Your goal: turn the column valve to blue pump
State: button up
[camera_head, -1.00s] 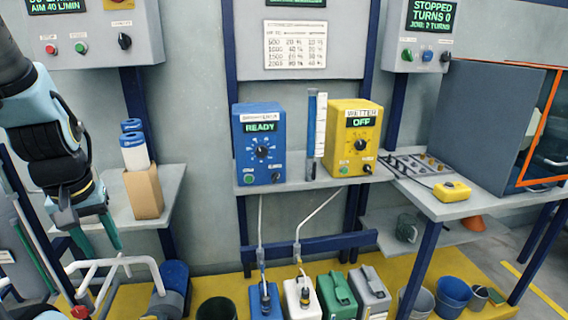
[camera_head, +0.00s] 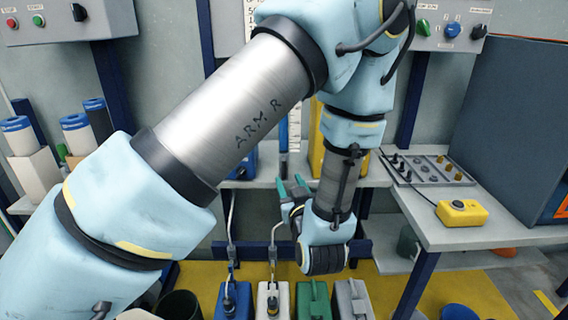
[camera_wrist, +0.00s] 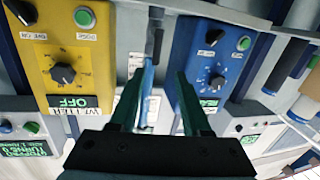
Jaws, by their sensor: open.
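The blue pump (camera_wrist: 228,58) and the yellow pump (camera_wrist: 88,62), marked WETTER and OFF, appear upside down in the wrist view. The blue pump has a dark dial (camera_wrist: 217,81). Between them shows the column, a light-blue tube (camera_wrist: 147,78) beside a white scale. I cannot make out the column valve or its setting. My gripper (camera_wrist: 158,76) is open and empty, its green fingers pointing in between the two pumps. In the head view my gripper (camera_head: 290,186) is by the shelf front, below the column's scale (camera_head: 295,130). My arm hides most of both pumps (camera_head: 240,162) there.
A yellow button box (camera_head: 462,213) and a tray of small knobs (camera_head: 428,169) sit on the right bench. Several jugs, including a green one (camera_head: 313,300), stand below with hoses rising from two. White rolls with blue ends (camera_head: 75,130) stand on the left.

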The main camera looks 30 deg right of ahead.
aim_at(284, 163)
jog(key=shift+t, duration=0.3)
jog(key=p+x, duration=0.1)
jog(key=x, duration=0.2)
jog(key=p+x, duration=0.1)
jog(key=x, duration=0.2)
jog(key=p+x, duration=0.1)
jog(key=x, duration=0.3)
jog(key=shift+s+d+r, duration=0.1)
jog(key=shift+d+r, duration=0.1)
jog(key=shift+d, duration=0.1)
grip_shut()
